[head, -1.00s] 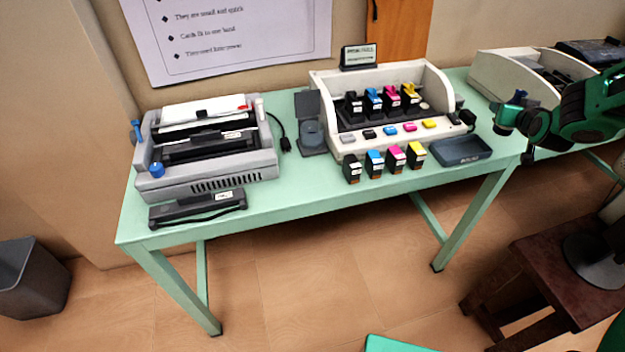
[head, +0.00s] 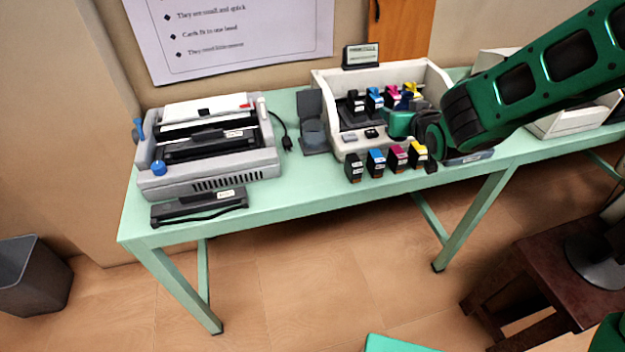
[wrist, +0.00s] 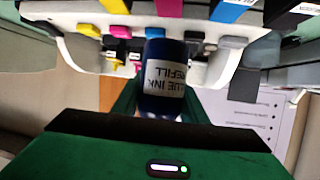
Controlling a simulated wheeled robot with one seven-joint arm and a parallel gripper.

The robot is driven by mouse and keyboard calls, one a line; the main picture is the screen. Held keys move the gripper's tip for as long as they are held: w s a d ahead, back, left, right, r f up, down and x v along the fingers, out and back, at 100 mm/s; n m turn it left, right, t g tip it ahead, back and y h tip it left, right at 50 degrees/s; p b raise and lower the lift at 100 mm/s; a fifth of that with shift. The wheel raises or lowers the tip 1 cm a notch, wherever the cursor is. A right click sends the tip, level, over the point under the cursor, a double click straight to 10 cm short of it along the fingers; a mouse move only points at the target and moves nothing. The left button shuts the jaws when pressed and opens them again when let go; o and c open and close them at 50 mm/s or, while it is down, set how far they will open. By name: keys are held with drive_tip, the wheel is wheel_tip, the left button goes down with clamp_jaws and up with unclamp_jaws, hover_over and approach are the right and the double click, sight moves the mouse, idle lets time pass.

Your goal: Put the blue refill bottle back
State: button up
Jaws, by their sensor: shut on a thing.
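The blue refill bottle (wrist: 167,55) is dark blue with a white label reading "BLUE INK REFILL", upside down in the wrist view. My gripper (wrist: 163,95) is shut on it, a finger on each side. In the head view my gripper (head: 402,124) is in front of the open white ink station (head: 344,137), over its right half. The bottle cannot be made out there. My gripper hides part of the station's row of coloured pads and much of its right side. The dark tray (head: 470,157) right of the station is mostly hidden by my arm.
Ink cartridges stand inside the station, and a front row (head: 376,163) stands on the green table (head: 290,186) close below my gripper. A small sign (head: 361,56) is behind. A grey binding machine (head: 207,150) is at left.

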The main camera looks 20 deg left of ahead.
drive_tip(key=s+a+r+n+g+y, duration=0.25)
drive_tip(key=s+a+n+y, duration=0.25)
drive_tip(key=s+a, duration=1.7)
drive_tip(key=w+d+f, duration=0.1)
drive_tip(key=w+f, duration=0.1)
drive_tip(key=w, duration=0.1)
drive_tip(key=w+d+f, duration=0.1)
drive_tip(key=w+f, duration=0.4)
drive_tip(key=w, duration=0.1)
drive_tip(key=shift+w+d+f, duration=0.15)
drive_tip(key=shift+d+f, duration=0.25)
drive_tip(key=shift+g, duration=0.25)
drive_tip(key=shift+f, duration=2)
drive_tip(key=o, duration=1.1)
drive_tip(key=shift+f, duration=0.1)
